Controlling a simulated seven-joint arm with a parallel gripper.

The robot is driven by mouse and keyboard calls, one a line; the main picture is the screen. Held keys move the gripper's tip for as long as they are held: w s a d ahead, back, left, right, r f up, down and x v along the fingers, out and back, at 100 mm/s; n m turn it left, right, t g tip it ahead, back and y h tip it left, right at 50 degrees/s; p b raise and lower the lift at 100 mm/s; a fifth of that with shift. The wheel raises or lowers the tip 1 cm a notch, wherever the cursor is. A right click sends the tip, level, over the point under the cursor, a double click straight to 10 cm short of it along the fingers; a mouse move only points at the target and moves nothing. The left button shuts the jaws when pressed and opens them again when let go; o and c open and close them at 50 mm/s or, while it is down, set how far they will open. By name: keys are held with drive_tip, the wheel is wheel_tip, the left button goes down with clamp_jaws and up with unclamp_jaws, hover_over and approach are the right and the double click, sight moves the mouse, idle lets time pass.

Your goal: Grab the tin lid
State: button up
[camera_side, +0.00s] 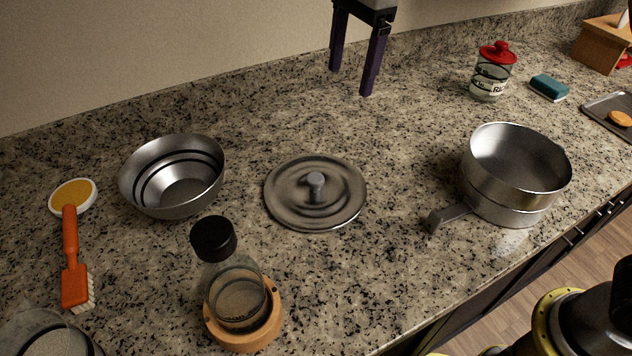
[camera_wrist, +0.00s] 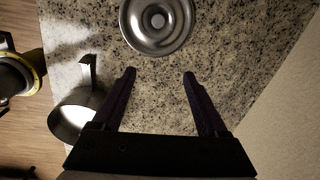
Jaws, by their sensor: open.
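The tin lid (camera_side: 290,205) is a round grey metal disc with raised rings and a small knob at its middle. It lies flat on the granite counter, near the centre of the side view. In the wrist view the lid (camera_wrist: 176,38) is at the top, partly cut off by the frame edge, beyond my fingertips. My gripper (camera_side: 353,82) is open and empty, above the counter behind the lid and apart from it. In the wrist view its two dark fingers (camera_wrist: 159,73) are spread wide with bare counter between them.
A metal bowl (camera_side: 151,200) stands left of the lid. A handled pot (camera_side: 505,202) stands to the right. A black-capped bottle (camera_side: 237,290) sits on a wooden ring in front. An orange brush (camera_side: 73,275) lies far left. A red-lidded jar (camera_side: 491,80) stands at back right.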

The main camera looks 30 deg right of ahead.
drive_tip(key=n+g, duration=0.1)
hover_over(315, 177)
wheel_tip(315, 177, down, 8)
drive_tip(key=r, duration=0.1)
drive_tip(key=shift+h, duration=0.3)
wheel_tip(315, 177, down, 7)
drive_tip(key=shift+s+a+f, duration=0.1)
drive_tip(key=shift+s+f, duration=0.05)
drive_tip(key=shift+f, duration=3.25)
drive_tip(key=shift+c, duration=0.3)
drive_tip(key=shift+r, duration=0.1)
clamp_jaws()
